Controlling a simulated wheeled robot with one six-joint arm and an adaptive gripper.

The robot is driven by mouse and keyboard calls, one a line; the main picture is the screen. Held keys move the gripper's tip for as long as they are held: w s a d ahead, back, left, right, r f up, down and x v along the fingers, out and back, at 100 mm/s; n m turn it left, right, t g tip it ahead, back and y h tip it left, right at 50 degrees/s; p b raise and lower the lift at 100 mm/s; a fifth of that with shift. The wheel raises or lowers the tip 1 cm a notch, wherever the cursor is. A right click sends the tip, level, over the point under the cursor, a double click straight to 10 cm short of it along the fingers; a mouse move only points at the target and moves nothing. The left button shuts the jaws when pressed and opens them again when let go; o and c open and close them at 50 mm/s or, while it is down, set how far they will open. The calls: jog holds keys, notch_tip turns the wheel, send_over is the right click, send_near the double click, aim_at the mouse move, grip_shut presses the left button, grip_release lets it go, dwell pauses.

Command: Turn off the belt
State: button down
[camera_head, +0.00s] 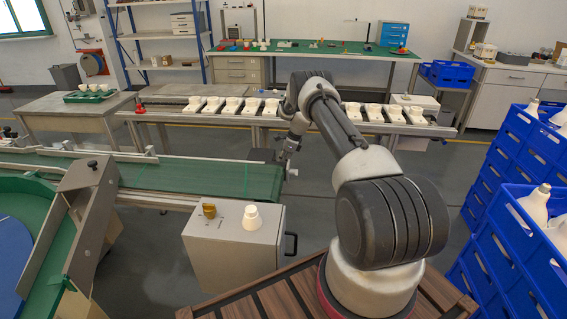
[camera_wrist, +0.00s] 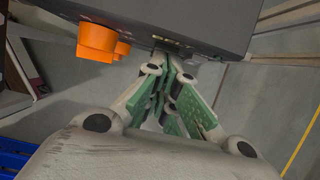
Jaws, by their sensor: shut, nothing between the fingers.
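The green belt (camera_head: 200,176) runs across the left of the head view and ends near my gripper (camera_head: 284,165). Any switch at the tips is hidden.
A grey cabinet (camera_head: 235,250) with a white cup-shaped part stands in front of the belt. Stacked blue crates (camera_head: 490,205) with bulbs stand at the right. A rail bench (camera_head: 440,129) with several white holders lies behind my arm. Open floor lies right of the belt's end.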

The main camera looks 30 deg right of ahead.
jog(key=shift+r, duration=0.1)
jog(key=shift+r, duration=0.7)
jog(key=d+v, duration=0.1)
jog(key=v, duration=1)
jog(key=shift+s, duration=0.3)
